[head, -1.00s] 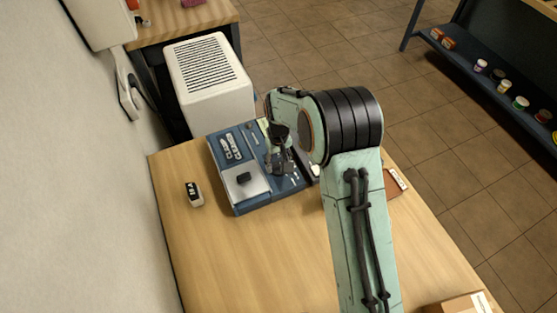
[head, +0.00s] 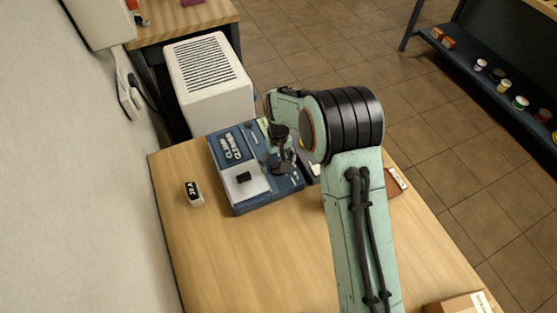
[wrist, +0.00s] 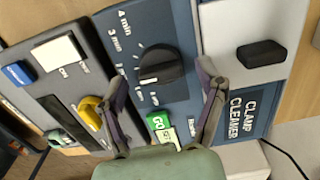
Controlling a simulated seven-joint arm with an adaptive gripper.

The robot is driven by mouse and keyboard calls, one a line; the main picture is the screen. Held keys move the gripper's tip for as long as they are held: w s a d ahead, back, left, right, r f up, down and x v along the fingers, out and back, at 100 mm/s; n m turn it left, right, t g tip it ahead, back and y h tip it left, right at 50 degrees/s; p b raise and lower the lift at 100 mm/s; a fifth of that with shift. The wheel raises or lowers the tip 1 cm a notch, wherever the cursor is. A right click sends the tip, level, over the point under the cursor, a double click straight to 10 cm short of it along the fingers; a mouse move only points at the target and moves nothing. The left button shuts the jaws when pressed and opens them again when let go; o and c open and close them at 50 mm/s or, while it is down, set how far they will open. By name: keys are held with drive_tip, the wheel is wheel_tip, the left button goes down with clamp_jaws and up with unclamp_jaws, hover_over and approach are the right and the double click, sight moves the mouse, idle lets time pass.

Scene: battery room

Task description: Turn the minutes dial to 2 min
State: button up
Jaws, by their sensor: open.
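The minutes dial (wrist: 162,67) is a round black knob on the blue face of the clamp cleaner (wrist: 243,116). Printed marks curve around its left side, with "4 min" and "3 min" readable; the lower ones are partly blurred. I cannot tell for sure which mark the knob points at. My gripper (wrist: 162,73) is open, with one finger on each side of the dial and no clear contact. In the head view my gripper (head: 277,162) is over the right part of the cleaner (head: 228,150) and hides the dial.
A green button (wrist: 158,121) sits below the dial. A black handle (wrist: 262,53) is on the pale plate to its right. A panel with a yellow knob (wrist: 91,108) and white switch (wrist: 57,52) adjoins at left. A small white device (head: 194,193) stands on the table.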

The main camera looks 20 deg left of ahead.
drive_tip(key=shift+r, duration=0.1)
wheel_tip(320, 180, up, 12)
idle(0.4)
idle(0.3)
